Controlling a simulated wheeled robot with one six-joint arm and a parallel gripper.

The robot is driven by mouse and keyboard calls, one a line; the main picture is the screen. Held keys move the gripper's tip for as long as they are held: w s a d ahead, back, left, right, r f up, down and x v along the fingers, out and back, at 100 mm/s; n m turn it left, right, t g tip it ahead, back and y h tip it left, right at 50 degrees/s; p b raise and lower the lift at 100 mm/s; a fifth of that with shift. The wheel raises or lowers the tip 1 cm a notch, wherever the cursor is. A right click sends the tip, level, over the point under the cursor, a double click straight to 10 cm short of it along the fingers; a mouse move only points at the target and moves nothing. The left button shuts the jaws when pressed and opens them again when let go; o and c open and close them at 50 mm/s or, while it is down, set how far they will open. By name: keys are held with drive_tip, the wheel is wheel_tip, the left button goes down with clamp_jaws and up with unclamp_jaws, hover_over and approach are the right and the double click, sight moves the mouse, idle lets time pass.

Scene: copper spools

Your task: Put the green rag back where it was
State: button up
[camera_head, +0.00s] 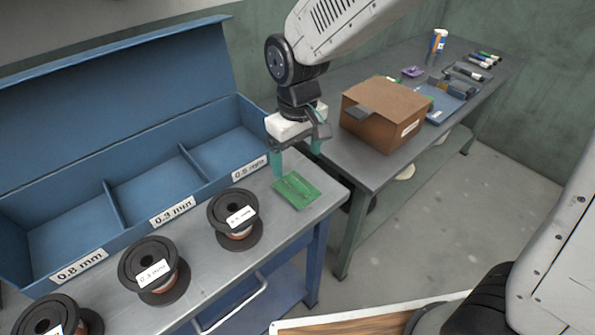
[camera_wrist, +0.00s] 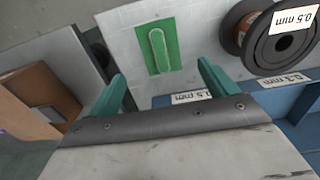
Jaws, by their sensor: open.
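The green rag (camera_head: 297,190) lies flat at the right end of the grey bench top, near its front right corner, with a raised fold along its middle. It also shows in the wrist view (camera_wrist: 158,47), ahead of the fingers. My gripper (camera_head: 296,168) is open and empty above the bench, just behind and above the rag. In the wrist view its two teal fingers (camera_wrist: 160,82) stand wide apart, with the rag beyond them and nothing between them.
Several copper spools stand along the bench front; the nearest spool (camera_head: 235,220) is left of the rag. A blue bin (camera_head: 147,178) with labelled compartments stands behind them. A cardboard box (camera_head: 384,112) sits on the right table (camera_head: 366,172), close to my gripper.

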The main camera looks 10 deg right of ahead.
drive_tip(key=s+d+r+m, duration=0.2)
drive_tip(key=s+d+r, duration=0.2)
drive_tip(key=d+r, duration=0.25)
drive_tip(key=s+d+r+m, duration=0.2)
drive_tip(key=s+d+r, duration=0.3)
drive_tip(key=d, duration=0.3)
drive_tip(key=s+d+r+m+t, duration=0.1)
drive_tip(key=s+d+m, duration=0.1)
drive_tip(key=s+d, duration=0.4)
drive_tip(key=s, duration=0.4)
drive_tip(key=shift+s+m, duration=0.2)
drive_tip(key=shift+m, duration=0.2)
